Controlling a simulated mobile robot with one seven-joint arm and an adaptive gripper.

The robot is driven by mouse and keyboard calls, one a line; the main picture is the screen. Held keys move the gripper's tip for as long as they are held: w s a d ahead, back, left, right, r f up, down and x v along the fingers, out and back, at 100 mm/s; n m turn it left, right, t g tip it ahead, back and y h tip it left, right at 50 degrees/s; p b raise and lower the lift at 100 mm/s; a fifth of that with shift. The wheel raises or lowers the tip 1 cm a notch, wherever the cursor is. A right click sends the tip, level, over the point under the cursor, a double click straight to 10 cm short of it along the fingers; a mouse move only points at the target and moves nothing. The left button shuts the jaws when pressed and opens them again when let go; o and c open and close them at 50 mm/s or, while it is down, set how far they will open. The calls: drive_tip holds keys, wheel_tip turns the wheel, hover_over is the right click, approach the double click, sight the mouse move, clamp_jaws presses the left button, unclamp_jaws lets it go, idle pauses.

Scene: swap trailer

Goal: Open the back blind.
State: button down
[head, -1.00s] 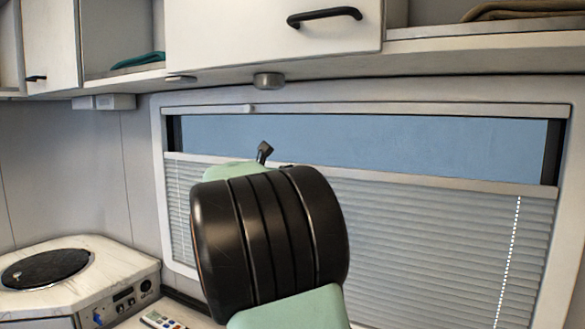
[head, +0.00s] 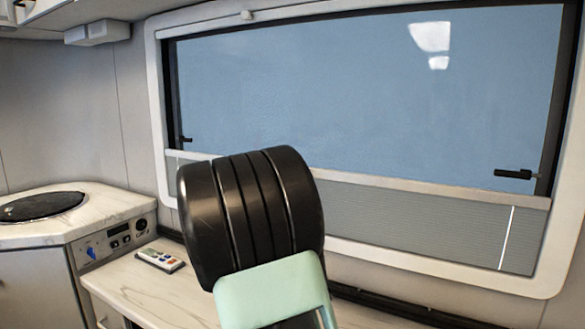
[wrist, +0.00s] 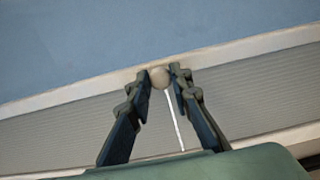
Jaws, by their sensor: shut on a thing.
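The back blind (head: 440,215) is a grey pleated screen in the lower part of the window frame, with a pale rail (head: 420,187) along its top edge. Above the rail the blue window pane (head: 350,90) is uncovered. In the wrist view the rail (wrist: 230,53) runs at a slant, and my gripper (wrist: 159,76) is shut on a round beige knob (wrist: 159,77) at the rail. A white cord hangs below the knob. In the head view my own arm hides the gripper and the knob.
A counter (head: 120,278) runs below the window, with a remote control (head: 160,260) on it. A raised unit (head: 70,225) with a dark round top stands at the left. Black window latches (head: 515,174) sit at the pane's lower corners.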

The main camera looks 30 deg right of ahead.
wheel_tip(320, 180, down, 16)
drive_tip(key=b, duration=0.9)
drive_tip(key=shift+f, duration=0.15)
drive_tip(key=c, duration=1.7)
unclamp_jaws()
drive_tip(key=shift+c, duration=0.2)
drive_tip(key=v, duration=1.2)
